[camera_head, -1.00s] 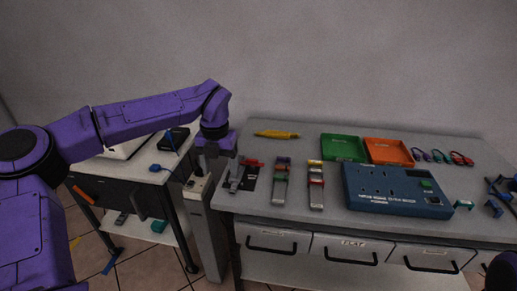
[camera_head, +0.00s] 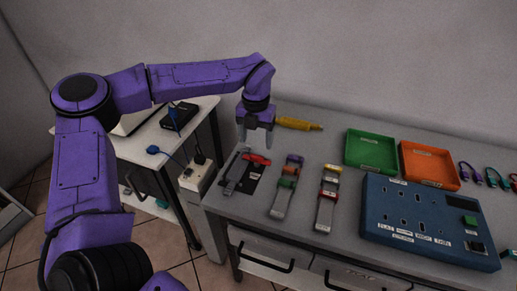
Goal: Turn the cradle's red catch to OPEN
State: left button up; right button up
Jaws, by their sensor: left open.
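The cradle (camera_head: 236,171) is a grey narrow piece on a black base plate at the left end of the bench. Its red catch (camera_head: 259,159) lies at the far end of the plate, beside the grey piece. My left gripper (camera_head: 256,143) points down with its fingers apart, just above and behind the red catch. It looks empty, and I cannot tell whether a fingertip touches the catch. Any OPEN marking is too small to read. My right gripper is not in view.
Two grey strips with coloured clips (camera_head: 280,201) (camera_head: 323,215) lie right of the cradle. A yellow tool (camera_head: 298,124) lies behind. Green (camera_head: 371,168) and orange (camera_head: 429,183) trays and a blue socket panel (camera_head: 420,252) fill the right. A white side table (camera_head: 139,152) stands left.

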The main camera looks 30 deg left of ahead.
aim_at(257, 156)
pick_arm(q)
jog(key=f, duration=0.5)
jog(key=shift+w+f, duration=0.3)
jog(key=shift+s+f, duration=0.15)
jog(key=shift+f, duration=0.25)
jog(key=c, duration=1.1)
jog(key=shift+o, duration=0.2)
